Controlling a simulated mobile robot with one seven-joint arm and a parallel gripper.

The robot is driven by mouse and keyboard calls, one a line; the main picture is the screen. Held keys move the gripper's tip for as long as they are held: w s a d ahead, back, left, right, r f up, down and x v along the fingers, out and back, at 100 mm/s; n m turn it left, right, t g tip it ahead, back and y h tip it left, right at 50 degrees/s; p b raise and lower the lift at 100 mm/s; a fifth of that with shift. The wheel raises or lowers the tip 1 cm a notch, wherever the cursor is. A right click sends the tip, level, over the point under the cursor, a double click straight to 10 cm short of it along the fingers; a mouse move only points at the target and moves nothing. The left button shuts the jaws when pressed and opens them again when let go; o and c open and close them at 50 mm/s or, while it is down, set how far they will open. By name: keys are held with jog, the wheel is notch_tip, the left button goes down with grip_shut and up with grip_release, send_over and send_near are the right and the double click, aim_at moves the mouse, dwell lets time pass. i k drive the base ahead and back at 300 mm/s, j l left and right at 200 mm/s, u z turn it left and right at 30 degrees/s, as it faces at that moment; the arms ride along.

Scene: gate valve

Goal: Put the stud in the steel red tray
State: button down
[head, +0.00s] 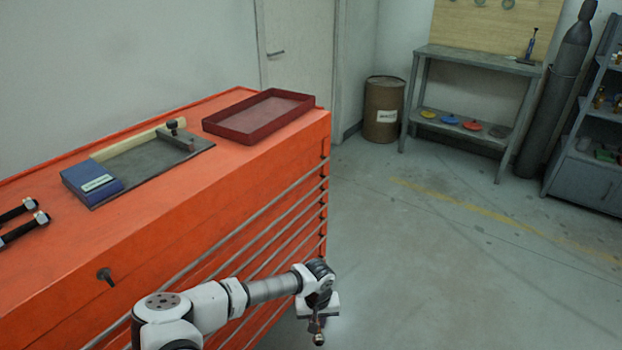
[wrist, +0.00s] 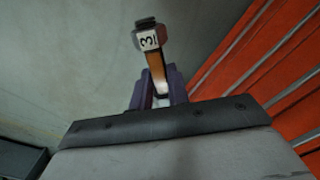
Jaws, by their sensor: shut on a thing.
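My gripper (head: 317,318) is shut on a stud (head: 319,339) and holds it out over the floor, to the right of the orange tool chest's front. The red steel tray (head: 262,118) lies on the chest top at the far right corner and looks empty. My gripper is well in front of it and lower in the picture.
On the orange chest (head: 215,190) lie a grey plate (head: 150,165) with a blue block (head: 91,183), a pale bar and a dark clamp-like piece. Two black studs (head: 22,228) lie at the left edge. A small dark knobbed piece (head: 104,275) is near the front. The floor right is clear.

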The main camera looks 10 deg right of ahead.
aim_at(272, 107)
jog(key=i+l+z, duration=0.2)
jog(key=z, duration=0.25)
jog(key=i+l+z, duration=0.2)
jog(key=z, duration=0.25)
jog(key=i+l+z, duration=0.1)
jog(key=i, duration=0.35)
jog(key=i+l+z, duration=0.1)
jog(key=i, duration=0.4)
jog(key=i+l+u, duration=0.1)
jog(key=i+u, duration=0.15)
jog(key=u, duration=0.2)
jog(key=i+l+u, duration=0.15)
jog(key=u, duration=0.25)
jog(key=i+l+u, duration=0.3)
jog(key=u, duration=0.15)
jog(key=i+l+u, duration=0.15)
jog(key=l+u, duration=0.25)
jog(key=j, duration=0.1)
